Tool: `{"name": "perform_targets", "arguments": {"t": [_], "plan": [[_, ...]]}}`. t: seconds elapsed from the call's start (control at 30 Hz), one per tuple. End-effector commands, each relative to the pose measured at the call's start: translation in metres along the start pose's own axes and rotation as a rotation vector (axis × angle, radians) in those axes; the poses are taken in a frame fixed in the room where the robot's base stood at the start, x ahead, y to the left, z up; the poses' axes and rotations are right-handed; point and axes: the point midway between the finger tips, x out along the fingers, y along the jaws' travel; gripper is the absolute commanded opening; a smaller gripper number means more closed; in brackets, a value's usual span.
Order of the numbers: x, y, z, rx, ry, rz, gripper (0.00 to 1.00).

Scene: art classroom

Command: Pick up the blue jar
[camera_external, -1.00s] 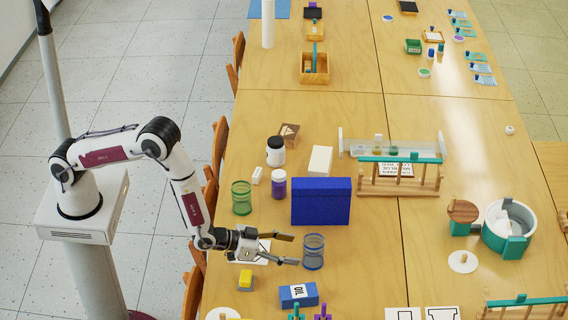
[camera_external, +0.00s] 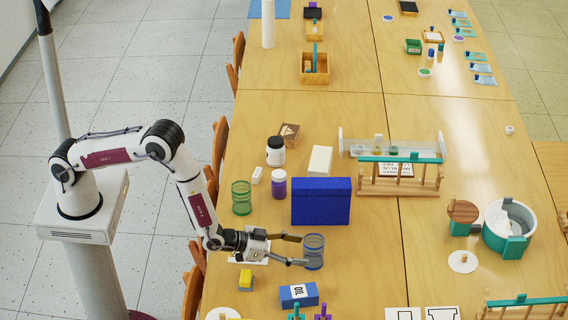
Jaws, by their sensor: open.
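The blue jar (camera_external: 314,253) is a see-through ribbed cylinder standing upright on the table, just in front of the blue box. My gripper (camera_external: 304,250) reaches in from the left, low over the table. Its jaws are open, with the fingertips at the jar's left side. One finger is toward the back and one toward the front. I cannot tell whether either finger touches the jar.
A dark blue box (camera_external: 321,201) stands close behind the jar. A blue OIL box (camera_external: 299,295) and a yellow-topped block (camera_external: 246,279) lie in front. A green jar (camera_external: 241,197) and a purple jar (camera_external: 279,184) stand at the back left. The table right of the jar is clear.

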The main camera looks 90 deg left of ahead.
Motion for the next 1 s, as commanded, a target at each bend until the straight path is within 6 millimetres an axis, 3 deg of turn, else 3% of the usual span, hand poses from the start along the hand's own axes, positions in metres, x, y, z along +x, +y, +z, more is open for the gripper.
{"name": "perform_targets", "arguments": {"t": [0.37,1.0], "plan": [[0.005,-0.001,-0.002,-0.001,0.001,-0.001,0.63],[0.051,0.0,-0.011,0.0,0.001,0.0,0.63]]}}
